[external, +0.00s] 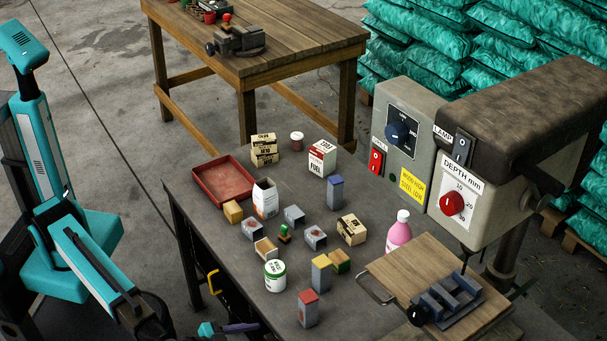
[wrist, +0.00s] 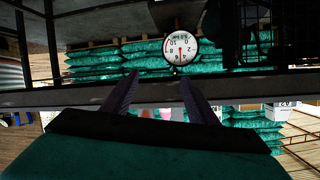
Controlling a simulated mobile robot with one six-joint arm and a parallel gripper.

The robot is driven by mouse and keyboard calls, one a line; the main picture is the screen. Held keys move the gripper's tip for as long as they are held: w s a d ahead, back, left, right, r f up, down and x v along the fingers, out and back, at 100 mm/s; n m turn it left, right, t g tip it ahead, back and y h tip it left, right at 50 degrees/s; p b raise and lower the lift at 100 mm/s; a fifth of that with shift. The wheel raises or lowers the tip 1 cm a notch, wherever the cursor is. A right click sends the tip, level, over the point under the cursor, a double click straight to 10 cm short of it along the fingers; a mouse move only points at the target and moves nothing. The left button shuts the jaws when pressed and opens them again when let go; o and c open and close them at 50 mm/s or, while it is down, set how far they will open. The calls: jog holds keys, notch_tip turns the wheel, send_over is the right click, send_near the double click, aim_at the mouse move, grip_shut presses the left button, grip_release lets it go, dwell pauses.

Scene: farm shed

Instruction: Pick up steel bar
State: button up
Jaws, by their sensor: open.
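Upright grey metal-looking bars stand on the dark workbench: one with a blue top (external: 335,195), one with a yellow top (external: 321,275) and one with a red top (external: 308,310). I cannot tell which piece is the steel bar. My gripper (external: 240,328) is low at the bench's front edge, left of the red-topped bar and apart from it. In the wrist view my gripper (wrist: 157,92) has its two dark fingers spread with nothing between them. No bar can be made out in the wrist view.
The workbench (external: 225,260) also holds a red tray (external: 222,180), a white-green can (external: 275,276), a pink bottle (external: 399,232), cartons and small blocks. A drill press (external: 460,150) and wooden board (external: 385,270) crowd the right. A dial gauge (wrist: 180,48) shows in the wrist view.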

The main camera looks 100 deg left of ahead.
notch_tip(320, 180, up, 5)
jog(key=w+d+n+t, duration=0.1)
jog(key=d+t, duration=0.1)
jog(key=d, duration=0.1)
jog(key=n+t+y+p, duration=0.1)
jog(key=n+y+p, duration=0.1)
jog(key=y+p, duration=0.1)
send_near(301, 304)
jog(key=v, duration=0.2)
jog(key=shift+w+a+r+b, duration=0.1)
jog(key=shift+a+b, duration=0.05)
jog(key=shift+b, duration=0.15)
jog(key=shift+x, duration=4.25)
jog(key=shift+w, duration=0.1)
jog(key=shift+p+x, duration=0.35)
jog(key=shift+x, duration=2.2)
jog(key=shift+c, duration=0.4)
